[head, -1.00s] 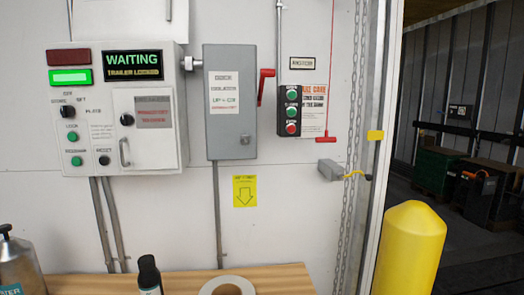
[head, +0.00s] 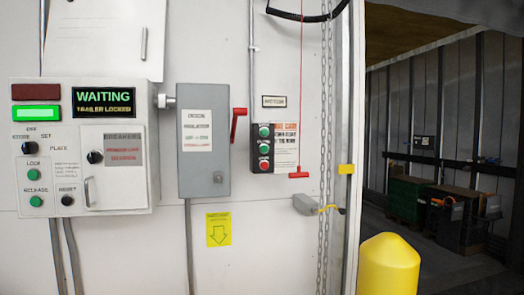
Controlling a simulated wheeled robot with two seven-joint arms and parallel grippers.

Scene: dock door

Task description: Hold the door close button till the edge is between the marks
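A black push-button station (head: 263,148) is on the white wall left of the doorway. It has two green buttons, the upper (head: 264,131) and the middle (head: 264,148), and a red button (head: 264,165) at the bottom. Their labels are too small to read. A yellow mark (head: 346,169) is on the door frame; I see no second mark clearly. The doorway is open onto a trailer interior (head: 440,110). A dark band (head: 440,10) crosses the top of the opening; I cannot tell whether it is the door's edge. Neither gripper is in view.
A control box (head: 80,150) reading WAITING, TRAILER LOCKED and a grey switch box (head: 204,140) with a red handle stand out from the wall. A red pull cord (head: 300,90) and a chain (head: 325,120) hang nearby. A yellow bollard (head: 389,268) stands before the doorway.

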